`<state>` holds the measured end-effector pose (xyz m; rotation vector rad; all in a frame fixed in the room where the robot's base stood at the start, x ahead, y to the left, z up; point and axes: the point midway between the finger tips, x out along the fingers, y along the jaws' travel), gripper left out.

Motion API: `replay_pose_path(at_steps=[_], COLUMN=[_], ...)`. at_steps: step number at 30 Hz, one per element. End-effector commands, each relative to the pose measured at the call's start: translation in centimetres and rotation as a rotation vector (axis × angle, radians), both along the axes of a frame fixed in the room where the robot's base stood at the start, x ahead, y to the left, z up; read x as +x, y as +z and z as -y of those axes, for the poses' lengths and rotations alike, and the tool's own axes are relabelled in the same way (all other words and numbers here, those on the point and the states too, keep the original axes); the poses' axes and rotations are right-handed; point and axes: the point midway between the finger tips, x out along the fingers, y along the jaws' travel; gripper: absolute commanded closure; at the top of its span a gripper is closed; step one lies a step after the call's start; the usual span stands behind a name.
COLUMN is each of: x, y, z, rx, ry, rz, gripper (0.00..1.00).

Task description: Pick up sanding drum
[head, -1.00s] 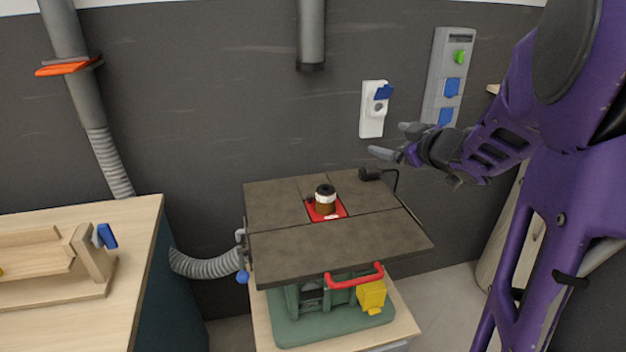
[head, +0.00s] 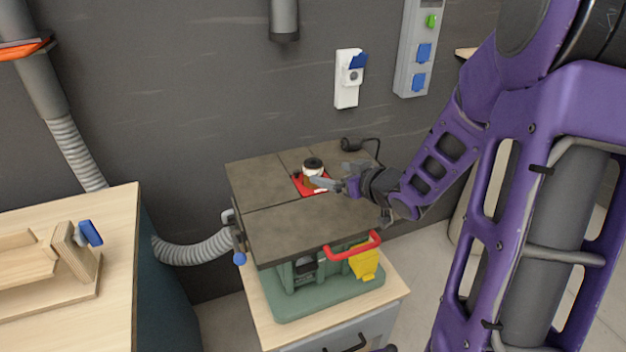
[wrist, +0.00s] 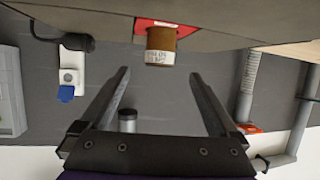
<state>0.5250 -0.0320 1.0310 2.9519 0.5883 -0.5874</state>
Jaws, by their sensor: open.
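The sanding drum (head: 312,170) stands upright on the red insert plate (head: 325,187) of the sanding machine's table. It is brown with a pale, lettered band and a dark top. In the wrist view the drum (wrist: 161,42) appears upside down at the top, ahead of the open fingers and roughly centred between them. My gripper (head: 335,181) is open and empty, just to the right of the drum in the head view. In the wrist view both fingers of my gripper (wrist: 161,75) show apart. I cannot tell exactly how far the fingertips are from the drum.
The machine's dark table (head: 290,228) is mostly bare. A black plug-like part with a cable (head: 350,144) sits at its back edge. A wall socket (head: 347,88) and a grey panel (head: 412,60) are behind. A wooden workbench (head: 115,235) stands at left.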

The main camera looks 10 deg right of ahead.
Motion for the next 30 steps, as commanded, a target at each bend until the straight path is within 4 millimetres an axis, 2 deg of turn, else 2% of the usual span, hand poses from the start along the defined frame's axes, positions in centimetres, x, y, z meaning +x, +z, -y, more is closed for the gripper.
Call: replay_pose_path(at_steps=[3,6,13,21,30], x=[2.0,3.1,4.4,7.6,8.1], y=[-1.1,-1.5,-2.1,-3.7,-3.9], z=[-0.9,-1.3,-1.8,-3.1,-3.3], rx=[0.002,0.0,0.0,0.0,-0.001], ry=[0.002,0.002,0.0,0.0,-0.001], rz=[-0.001,0.001,0.0,0.001,0.0], gripper=[0.04,0.04,0.04,0.04,0.04])
